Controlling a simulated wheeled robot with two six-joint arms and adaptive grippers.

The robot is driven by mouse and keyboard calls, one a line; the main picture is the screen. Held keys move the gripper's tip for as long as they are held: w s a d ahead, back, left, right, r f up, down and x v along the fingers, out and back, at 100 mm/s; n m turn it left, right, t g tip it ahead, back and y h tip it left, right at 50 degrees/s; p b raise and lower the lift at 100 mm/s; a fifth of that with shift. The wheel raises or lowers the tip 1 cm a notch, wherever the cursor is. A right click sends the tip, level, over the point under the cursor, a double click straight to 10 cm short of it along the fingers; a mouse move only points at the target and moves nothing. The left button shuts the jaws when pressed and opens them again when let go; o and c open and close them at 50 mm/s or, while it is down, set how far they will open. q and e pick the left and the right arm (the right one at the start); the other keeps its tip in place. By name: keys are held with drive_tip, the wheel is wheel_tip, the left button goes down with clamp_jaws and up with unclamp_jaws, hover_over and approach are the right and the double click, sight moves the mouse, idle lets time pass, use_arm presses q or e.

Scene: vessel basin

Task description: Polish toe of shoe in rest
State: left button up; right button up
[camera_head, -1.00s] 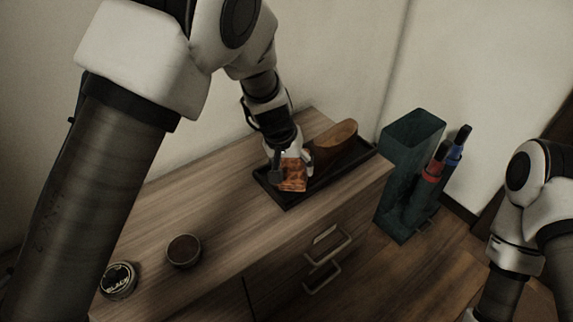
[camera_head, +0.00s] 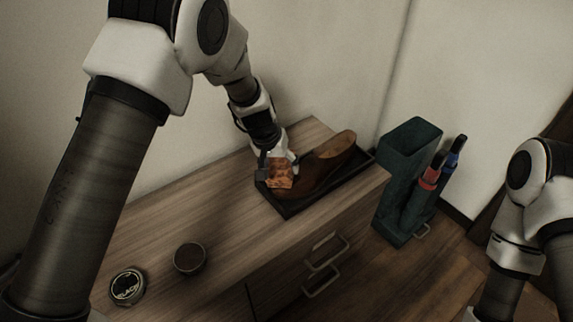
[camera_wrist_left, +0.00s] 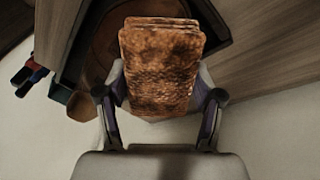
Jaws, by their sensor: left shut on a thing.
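A brown shoe (camera_head: 326,168) lies in a dark shallow tray (camera_head: 290,211) on the wooden cabinet top. My left gripper (camera_head: 279,166) is shut on an orange-brown mottled cloth pad (camera_head: 279,175) at the shoe's left end, over the toe. The pad (camera_wrist_left: 160,62) fills the middle of the left wrist view between the two fingers and hides much of the shoe (camera_wrist_left: 103,45). I cannot tell whether the pad touches the toe. The right gripper is out of view; only part of my right arm shows at the right edge.
An open round tin (camera_head: 189,258) of dark polish and a lid marked BLACK (camera_head: 126,287) lie at the front left of the cabinet top (camera_head: 225,220). A teal stand (camera_head: 398,190) with red (camera_head: 430,178) and blue (camera_head: 454,152) handled items stands right of the cabinet. The back wall is close behind.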

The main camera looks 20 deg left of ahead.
sight(279, 164)
use_arm(q)
drive_tip(key=shift+w+a, duration=0.1)
drive_tip(key=shift+a, duration=0.1)
drive_tip(key=shift+p+v, duration=2)
drive_tip(key=shift+v, duration=1.05)
drive_tip(key=shift+d, duration=0.1)
drive_tip(key=shift+p+v, duration=1.1)
drive_tip(key=shift+v, duration=0.5)
drive_tip(key=shift+f, duration=0.25)
